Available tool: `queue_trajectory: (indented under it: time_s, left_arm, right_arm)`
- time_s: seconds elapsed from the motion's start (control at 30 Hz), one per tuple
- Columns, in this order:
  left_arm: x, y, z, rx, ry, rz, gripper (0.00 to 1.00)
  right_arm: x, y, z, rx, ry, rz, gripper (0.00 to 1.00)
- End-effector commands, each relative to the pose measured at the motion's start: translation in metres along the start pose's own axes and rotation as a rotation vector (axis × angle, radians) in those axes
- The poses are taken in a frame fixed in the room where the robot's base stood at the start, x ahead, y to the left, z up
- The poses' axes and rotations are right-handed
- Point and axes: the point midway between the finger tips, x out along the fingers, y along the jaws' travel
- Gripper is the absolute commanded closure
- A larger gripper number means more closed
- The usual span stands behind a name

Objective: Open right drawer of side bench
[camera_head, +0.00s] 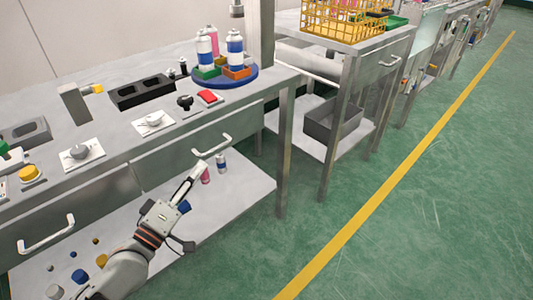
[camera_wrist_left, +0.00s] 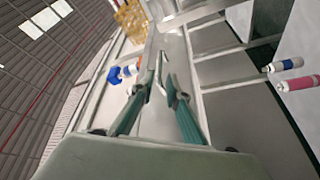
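The side bench (camera_head: 110,130) has two drawers under its top, each with a white bar handle. The right drawer (camera_head: 165,162) appears shut, its front in line with the bench. Its handle (camera_head: 213,147) is a white bar near the drawer's right part. My left gripper (camera_head: 203,166) reaches up from below and its fingertips are just at the handle. In the left wrist view its two teal fingers (camera_wrist_left: 160,90) are apart, with the handle (camera_wrist_left: 158,70) at their tips. I cannot tell if they touch it. My right gripper is not in view.
The left drawer's handle (camera_head: 46,234) juts out at the left. Spray cans stand on a blue round base (camera_head: 229,77) on the bench top. The lower shelf (camera_head: 225,205) holds cans and caps. Another bench (camera_head: 345,48) stands at the right. The green floor in front is clear.

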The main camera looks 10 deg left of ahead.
Motion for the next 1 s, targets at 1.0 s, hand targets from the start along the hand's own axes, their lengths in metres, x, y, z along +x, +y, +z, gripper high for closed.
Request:
queue_trajectory:
  time_s: [1.0]
  left_arm:
    - [0.083, -0.006, -0.006, -0.035, 0.014, 0.006, 0.85]
  right_arm:
    - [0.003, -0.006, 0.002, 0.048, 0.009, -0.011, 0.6]
